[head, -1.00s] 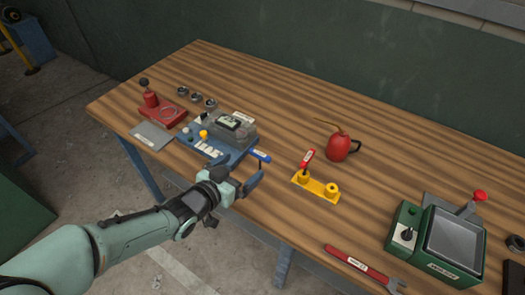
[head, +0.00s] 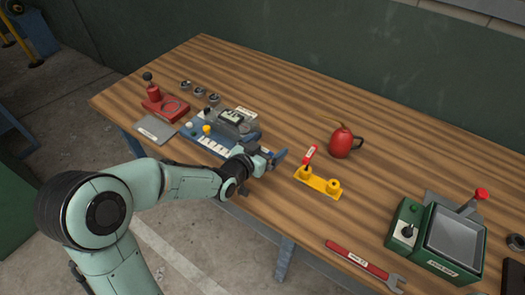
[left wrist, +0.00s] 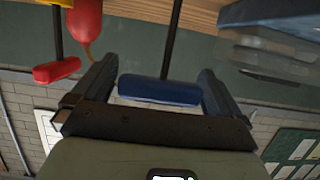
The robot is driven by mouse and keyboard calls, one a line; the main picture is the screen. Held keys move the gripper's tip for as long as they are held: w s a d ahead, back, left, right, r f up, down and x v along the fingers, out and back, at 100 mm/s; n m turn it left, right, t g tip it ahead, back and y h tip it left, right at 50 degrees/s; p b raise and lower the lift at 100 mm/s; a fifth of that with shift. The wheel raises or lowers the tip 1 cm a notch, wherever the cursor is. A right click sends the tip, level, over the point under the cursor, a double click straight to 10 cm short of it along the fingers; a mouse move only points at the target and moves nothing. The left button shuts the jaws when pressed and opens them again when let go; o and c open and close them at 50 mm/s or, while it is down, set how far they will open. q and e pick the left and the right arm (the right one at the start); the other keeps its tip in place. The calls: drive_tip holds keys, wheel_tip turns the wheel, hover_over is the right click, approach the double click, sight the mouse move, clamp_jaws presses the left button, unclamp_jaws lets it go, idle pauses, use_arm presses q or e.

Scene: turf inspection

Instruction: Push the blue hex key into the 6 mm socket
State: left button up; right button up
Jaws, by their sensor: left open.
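The blue hex key (left wrist: 160,90) shows in the left wrist view as a blue handle with a dark shaft running up from it. Its handle sits between the two fingers of my left gripper (left wrist: 158,80), which is open. I cannot tell whether a finger touches it. In the head view my left gripper (head: 266,160) is at the right end of the blue device, and it mostly hides the key. I cannot make out a 6 mm socket or its label. My right gripper is not in view.
A yellow stand (head: 317,182) with a red-handled key (head: 310,153) stands just right of my gripper. A red oil can (head: 340,141) is behind it. The blue device (head: 190,135) is left. A red wrench (head: 358,260) and a green machine (head: 410,222) lie farther right.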

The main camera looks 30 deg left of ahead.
use_arm(q)
drive_tip(key=shift+c, duration=0.3)
drive_tip(key=c, duration=1)
drive_tip(key=shift+r, duration=0.15)
